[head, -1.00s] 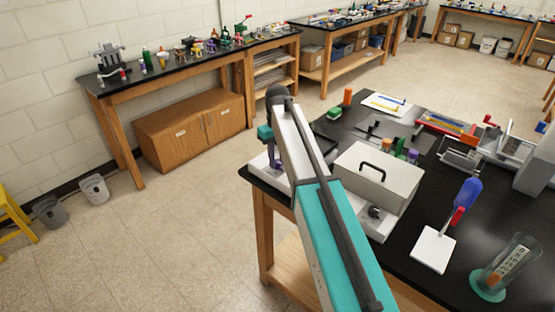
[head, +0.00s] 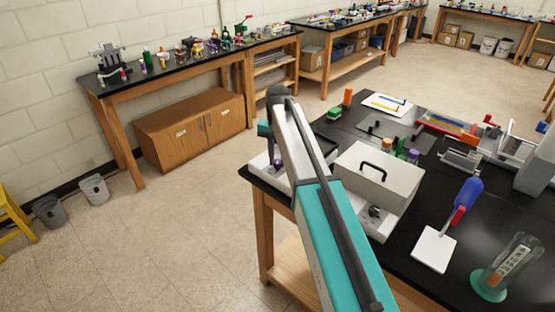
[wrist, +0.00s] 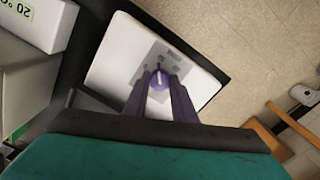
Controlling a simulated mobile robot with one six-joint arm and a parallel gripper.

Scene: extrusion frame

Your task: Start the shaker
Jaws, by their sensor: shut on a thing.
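The shaker looks to be the low white device with a dark tray at the near left corner of the black bench; its white panel (wrist: 118,62) fills the middle of the wrist view. A round purple knob (wrist: 160,79) with a pale pointer line sits on a grey patch of that panel. My gripper (wrist: 160,73) has its two purple fingers closed on the knob, one on each side. In the head view my gripper (head: 271,160) reaches down onto the white device (head: 259,167), and my arm hides much of it.
A pale box with a black handle (head: 385,174) stands close to the right of my arm. The floor left of the bench is open.

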